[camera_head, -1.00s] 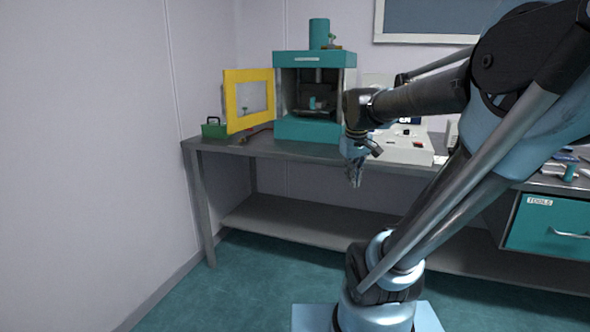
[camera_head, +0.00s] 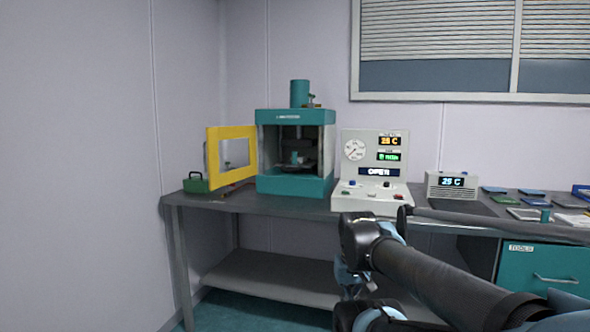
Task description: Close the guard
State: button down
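The guard (camera_head: 212,158) is a yellow framed door with a clear window. It stands swung open on the left side of the teal rheometer press (camera_head: 295,185), leaving the dark chamber (camera_head: 298,148) exposed. My gripper (camera_head: 347,280) is low in the picture, in front of the bench edge, right of and below the press and well apart from the guard.
A white control console (camera_head: 370,180) with a gauge and a display reading OPEN stands right of the press. A small unit (camera_head: 452,186) shows 25 C. A green box (camera_head: 196,184) sits behind the guard's lower edge. Bench front is clear below the guard.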

aim_at(213, 135)
jog(key=u, duration=0.15)
jog(key=i, duration=0.5)
jog(key=u, duration=0.95)
